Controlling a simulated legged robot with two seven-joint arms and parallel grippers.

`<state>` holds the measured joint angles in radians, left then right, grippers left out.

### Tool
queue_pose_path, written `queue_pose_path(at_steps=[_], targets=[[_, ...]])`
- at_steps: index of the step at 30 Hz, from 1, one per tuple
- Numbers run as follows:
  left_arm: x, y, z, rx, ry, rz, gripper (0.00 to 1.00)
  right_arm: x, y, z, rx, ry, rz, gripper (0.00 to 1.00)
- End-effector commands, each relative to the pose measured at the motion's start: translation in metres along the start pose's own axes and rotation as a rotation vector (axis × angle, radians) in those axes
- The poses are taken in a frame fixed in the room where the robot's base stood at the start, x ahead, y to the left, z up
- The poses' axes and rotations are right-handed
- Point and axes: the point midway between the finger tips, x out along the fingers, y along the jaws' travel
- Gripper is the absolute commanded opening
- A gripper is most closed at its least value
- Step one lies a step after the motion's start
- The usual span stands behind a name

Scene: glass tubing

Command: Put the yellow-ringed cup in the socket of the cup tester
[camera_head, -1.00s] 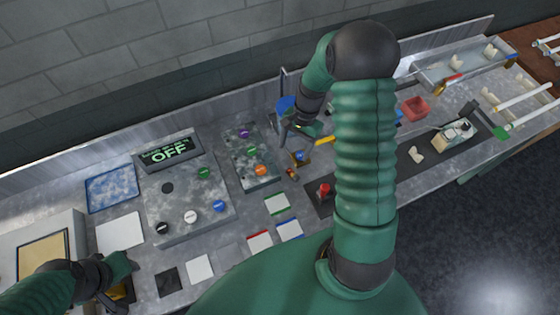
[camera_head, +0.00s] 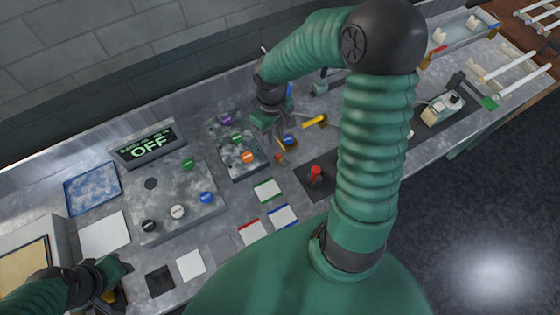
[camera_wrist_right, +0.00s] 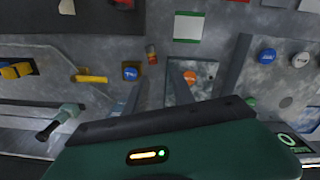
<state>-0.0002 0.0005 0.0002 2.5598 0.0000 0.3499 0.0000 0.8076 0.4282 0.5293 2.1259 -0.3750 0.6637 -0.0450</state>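A small red and orange-yellow cup-like piece (camera_head: 279,158) lies on the bench by the rack of coloured caps; it also shows in the right wrist view (camera_wrist_right: 152,54). It may be the yellow-ringed cup, but its ring is too small to make out. My right gripper (camera_head: 270,132) points down beside the rack, its fingers apart and empty; in the wrist view the piece appears just beyond the fingertips. A panel with an OFF display (camera_head: 148,147) and a dark round hole (camera_head: 151,183) may be the cup tester. My left gripper (camera_head: 112,288) is low at the left, its fingers unclear.
The rack (camera_head: 240,172) holds purple, green and orange caps. A blue block (camera_head: 289,140) and a yellow piece (camera_head: 315,121) lie near the right gripper. A red button (camera_head: 315,173) stands on a dark mat. Colour-edged cards (camera_head: 267,190) lie in front. My right arm hides part of the bench.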

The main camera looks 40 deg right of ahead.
Motion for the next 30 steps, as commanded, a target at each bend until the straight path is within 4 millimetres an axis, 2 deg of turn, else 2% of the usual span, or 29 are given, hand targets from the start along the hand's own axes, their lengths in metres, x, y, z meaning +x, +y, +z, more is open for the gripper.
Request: queue_pose_path(at_steps=[1,3,8,18,26,30], targets=[[0.006,0.0,0.001,0.0,0.0,0.0,0.36,0.007,0.012,-0.002,0.014,-0.002,-0.01,0.3],[0.007,0.0,0.002,0.0,0.0,0.0,0.36,0.009,0.023,-0.004,0.02,-0.003,-0.016,0.3],[0.008,0.0,0.002,-0.001,0.0,0.0,0.36,0.019,0.03,-0.005,0.022,-0.006,-0.02,0.3],[0.012,0.0,0.003,0.0,0.0,0.0,0.36,0.105,0.028,-0.005,0.02,-0.009,-0.022,0.3],[0.009,0.0,0.002,0.0,0.0,0.0,0.36,0.136,0.028,-0.004,0.022,-0.007,-0.022,0.3],[0.005,0.0,0.001,0.0,0.0,0.0,0.36,0.163,0.027,-0.004,0.022,-0.007,-0.022,0.3]])
